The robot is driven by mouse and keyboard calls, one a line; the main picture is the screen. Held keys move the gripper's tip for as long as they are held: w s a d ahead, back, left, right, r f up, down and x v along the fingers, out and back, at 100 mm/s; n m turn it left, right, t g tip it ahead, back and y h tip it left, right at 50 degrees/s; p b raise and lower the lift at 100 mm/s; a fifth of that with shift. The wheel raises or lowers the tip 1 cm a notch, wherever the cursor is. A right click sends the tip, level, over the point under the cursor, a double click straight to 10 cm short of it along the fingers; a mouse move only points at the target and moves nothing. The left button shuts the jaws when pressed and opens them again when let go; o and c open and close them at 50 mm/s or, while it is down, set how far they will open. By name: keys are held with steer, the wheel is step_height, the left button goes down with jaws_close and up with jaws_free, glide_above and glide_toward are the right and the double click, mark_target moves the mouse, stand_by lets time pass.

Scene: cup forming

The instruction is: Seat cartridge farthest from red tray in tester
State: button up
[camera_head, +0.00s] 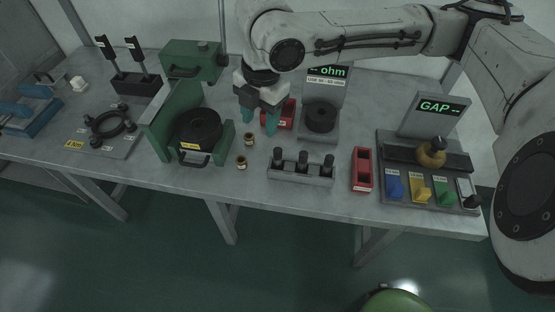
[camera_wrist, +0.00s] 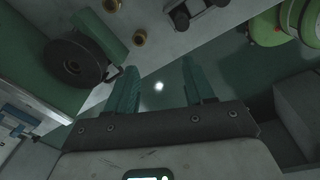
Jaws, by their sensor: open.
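Three black-topped cartridges (camera_head: 302,160) stand upright in a grey rack (camera_head: 287,178) near the table's front edge; the leftmost (camera_head: 278,157) is farthest from the red tray (camera_head: 362,170) to the rack's right. The tester (camera_head: 319,132), with a round black top and an "ohm" display (camera_head: 327,72), stands behind the rack. My gripper (camera_head: 259,124), with teal fingers, is open and empty, up and left of the rack. In the wrist view my gripper (camera_wrist: 161,83) has floor between its fingers; part of the rack (camera_wrist: 197,14) shows at the top.
Two brass pieces (camera_head: 241,163) stand left of the rack. A green press with a black disc (camera_head: 197,128) is farther left. A second red item (camera_head: 289,117) is partly hidden behind my gripper. A GAP station (camera_head: 425,160) with coloured blocks is at right.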

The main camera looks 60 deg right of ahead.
mark_target(278, 150)
steer(key=s+d, duration=0.1)
steer(key=s+d+f+g, duration=0.1)
steer(key=shift+s+d+f, duration=0.15)
steer(key=shift+s, duration=0.15)
step_height(278, 150, down, 5)
steer(key=shift+s+r, duration=0.1)
steer(key=shift+r, duration=0.05)
steer(key=shift+s+a+f, duration=0.1)
steer(key=shift+f, duration=1.35)
steer(key=shift+s+a+f, duration=0.1)
steer(key=shift+f, duration=1.35)
jaws_close()
